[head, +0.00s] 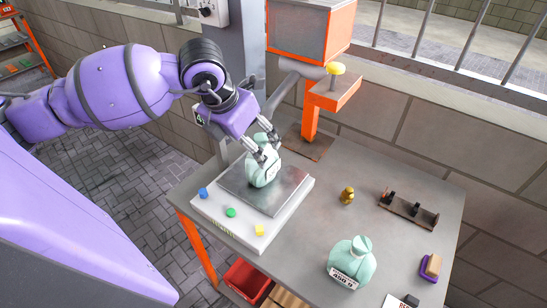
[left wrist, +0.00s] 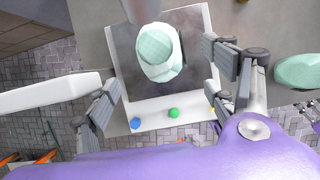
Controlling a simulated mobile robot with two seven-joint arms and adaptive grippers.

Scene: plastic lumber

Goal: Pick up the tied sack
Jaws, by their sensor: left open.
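A mint-green tied sack (head: 262,175) with a pinched neck and a label stands on the metal plate of a white scale (head: 225,222). It also shows from above in the left wrist view (left wrist: 160,52). A second mint-green tied sack (head: 352,264), labelled 450 g, stands on the table at the front right. My left gripper (head: 268,151) is open at the upper part of the sack on the scale. In the left wrist view its fingers (left wrist: 158,72) are spread on either side of this sack, with visible gaps.
On the scale's front are a blue button (head: 203,193), a green button (head: 231,212) and a yellow button (head: 259,230). A brass weight (head: 347,195), a dark rack (head: 408,209) and a purple-and-tan block (head: 430,267) sit on the right. An orange post (head: 310,122) stands behind.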

